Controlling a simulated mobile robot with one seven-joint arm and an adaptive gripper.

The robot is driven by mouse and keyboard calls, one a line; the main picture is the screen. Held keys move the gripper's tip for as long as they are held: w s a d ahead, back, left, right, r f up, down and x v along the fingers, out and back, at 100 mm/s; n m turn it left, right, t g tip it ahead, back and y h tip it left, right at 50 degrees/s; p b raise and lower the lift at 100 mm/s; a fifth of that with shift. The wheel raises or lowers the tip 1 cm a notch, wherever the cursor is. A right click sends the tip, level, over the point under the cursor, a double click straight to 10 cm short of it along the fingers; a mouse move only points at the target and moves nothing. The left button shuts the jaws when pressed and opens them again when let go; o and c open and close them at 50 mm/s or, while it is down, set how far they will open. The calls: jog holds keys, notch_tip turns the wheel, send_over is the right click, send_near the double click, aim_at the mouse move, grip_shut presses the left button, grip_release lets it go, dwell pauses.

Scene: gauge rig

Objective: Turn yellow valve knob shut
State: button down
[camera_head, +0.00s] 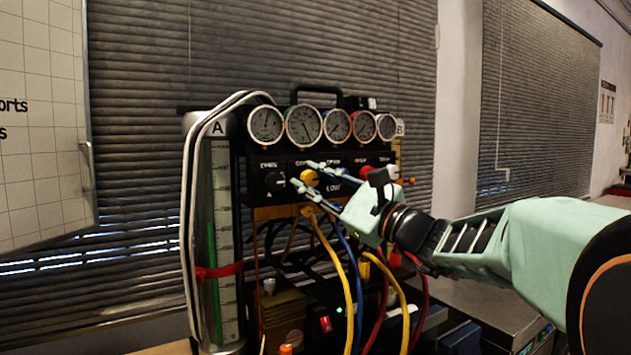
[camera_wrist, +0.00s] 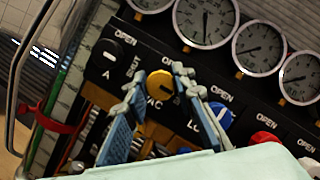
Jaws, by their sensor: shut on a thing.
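The yellow valve knob (camera_head: 311,178) sits on the black panel of the gauge rig, below the row of gauges. It also shows in the wrist view (camera_wrist: 160,83), above the label "VAC", with a dark mark on its face. My gripper (camera_head: 304,175) reaches in from the right with one finger on each side of the knob. In the wrist view my gripper's fingertips (camera_wrist: 158,88) flank the knob at its left and right, shut on it. The knob's "OPEN" and "SHUT" labels are mostly covered by the fingers.
A black knob (camera_wrist: 111,52) is left of the yellow one; blue (camera_wrist: 220,115) and red (camera_wrist: 264,140) knobs are to its right. Pressure gauges (camera_head: 303,126) line the top. Yellow hoses (camera_head: 347,285) hang below the panel. A clear column (camera_head: 224,255) stands at left.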

jog(key=c, duration=1.6)
grip_release()
jog(key=v, duration=1.2)
jog(key=shift+d, duration=0.1)
